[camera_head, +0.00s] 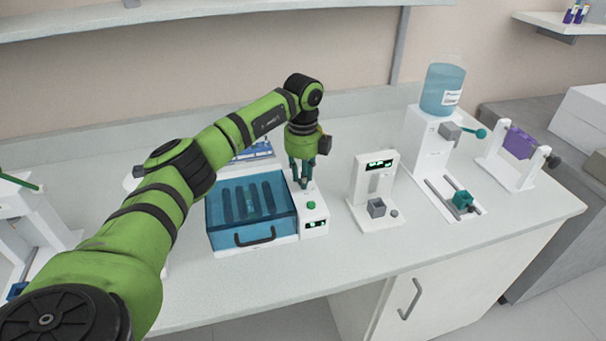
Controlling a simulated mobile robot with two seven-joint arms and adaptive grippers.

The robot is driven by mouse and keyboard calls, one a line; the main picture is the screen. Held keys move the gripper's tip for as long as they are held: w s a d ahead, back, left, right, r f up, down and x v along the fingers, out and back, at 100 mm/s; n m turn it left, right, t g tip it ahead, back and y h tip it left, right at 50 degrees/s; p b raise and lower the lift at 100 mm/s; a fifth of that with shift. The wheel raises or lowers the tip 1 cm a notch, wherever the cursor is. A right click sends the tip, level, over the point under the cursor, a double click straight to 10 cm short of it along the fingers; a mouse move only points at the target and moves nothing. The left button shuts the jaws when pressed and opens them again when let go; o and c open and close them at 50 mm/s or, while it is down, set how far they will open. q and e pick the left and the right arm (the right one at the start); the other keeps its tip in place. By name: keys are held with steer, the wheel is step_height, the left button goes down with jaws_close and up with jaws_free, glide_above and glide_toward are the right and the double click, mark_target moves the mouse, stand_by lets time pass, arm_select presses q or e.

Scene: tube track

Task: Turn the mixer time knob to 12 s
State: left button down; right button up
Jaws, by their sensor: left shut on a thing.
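The mixer appears to be the box with a blue see-through lid (232,228) and a white control panel (316,228) on its right side. The panel carries a green button (311,205) and a small lit display whose digits are too small to read. My left gripper (304,184) points down over the back of this panel. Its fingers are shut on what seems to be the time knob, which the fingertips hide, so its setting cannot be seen. The lid is down, with dark bars under it and a dark handle in front. My right gripper is not in view.
A white device with a display and a grey cup (376,208) stands right of the mixer. Beyond it are a dispenser with a blue bottle (442,88) and a stand with a purple block (519,143). Another white device (30,235) stands far left. The front counter strip is clear.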

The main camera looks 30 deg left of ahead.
arm_select(q)
steer(key=shift+m, duration=0.3)
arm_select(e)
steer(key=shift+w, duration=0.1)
arm_select(q)
steer(key=m, duration=0.7)
steer(key=shift+m+b, duration=0.3)
steer(key=m, duration=0.3)
steer(key=shift+m, duration=0.3)
steer(key=m, duration=0.6)
steer(key=shift+b, duration=0.35)
steer(key=m, duration=0.5)
steer(key=shift+m, duration=0.4)
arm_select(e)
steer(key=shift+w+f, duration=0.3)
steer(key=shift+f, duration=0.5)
arm_select(q)
steer(key=c, duration=1.1)
jaws_free()
